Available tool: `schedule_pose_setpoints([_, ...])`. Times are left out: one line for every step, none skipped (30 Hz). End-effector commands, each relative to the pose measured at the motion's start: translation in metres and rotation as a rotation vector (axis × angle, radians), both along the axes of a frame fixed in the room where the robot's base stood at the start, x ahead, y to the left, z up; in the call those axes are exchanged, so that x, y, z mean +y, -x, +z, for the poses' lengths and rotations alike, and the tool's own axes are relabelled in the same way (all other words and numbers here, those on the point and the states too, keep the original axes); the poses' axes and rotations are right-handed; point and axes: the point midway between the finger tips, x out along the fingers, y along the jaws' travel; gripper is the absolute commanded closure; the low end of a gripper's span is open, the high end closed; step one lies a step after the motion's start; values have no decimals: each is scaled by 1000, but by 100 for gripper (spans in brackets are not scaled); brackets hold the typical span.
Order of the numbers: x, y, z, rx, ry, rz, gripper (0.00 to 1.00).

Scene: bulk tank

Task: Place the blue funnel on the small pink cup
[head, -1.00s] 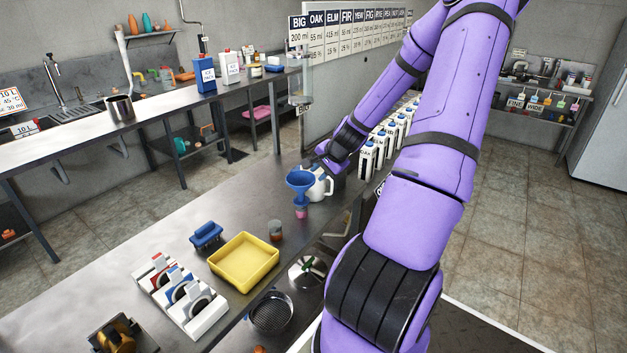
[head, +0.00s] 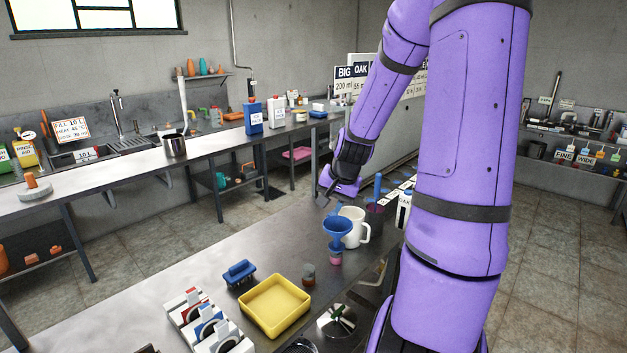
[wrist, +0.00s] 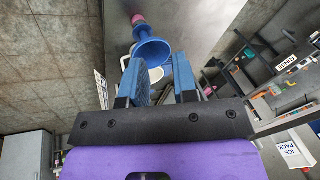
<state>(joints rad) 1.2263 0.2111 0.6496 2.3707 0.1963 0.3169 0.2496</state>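The blue funnel (head: 338,228) sits upright on the small pink cup (head: 336,257) on the steel counter. Its spout end is hidden, apparently inside the cup. In the wrist view the funnel (wrist: 152,48) lies beyond the fingertips, with the pink cup (wrist: 138,19) past it. My gripper (head: 322,198) is above the funnel and apart from it. In the wrist view my gripper (wrist: 157,62) has its two blue fingers spread with nothing held between them.
A white mug (head: 353,224) stands right behind the funnel, with a dark cup (head: 376,215) beside it. The counter left of the funnel is clear.

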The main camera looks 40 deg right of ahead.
Motion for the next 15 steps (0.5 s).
schedule_pose_setpoints([16,-1,11,14,34,54,73])
schedule_pose_setpoints([24,-1,17,22,52,83,73])
schedule_pose_setpoints([34,0,25,32,74,120,73])
schedule_pose_setpoints([42,1,32,39,90,147,73])
schedule_pose_setpoints([50,2,38,44,107,175,73])
schedule_pose_setpoints([60,4,46,51,128,211,73])
schedule_pose_setpoints([68,6,53,56,145,236,73])
schedule_pose_setpoints([76,8,59,60,159,261,73])
schedule_pose_setpoints([86,11,67,63,180,295,73])
schedule_pose_setpoints([94,14,74,65,195,321,73])
schedule_pose_setpoints([101,17,80,66,210,345,73])
schedule_pose_setpoints([112,21,89,67,228,378,73])
schedule_pose_setpoints([119,25,95,67,242,402,73])
schedule_pose_setpoints([127,29,101,66,255,427,73])
schedule_pose_setpoints([136,34,109,63,271,458,73])
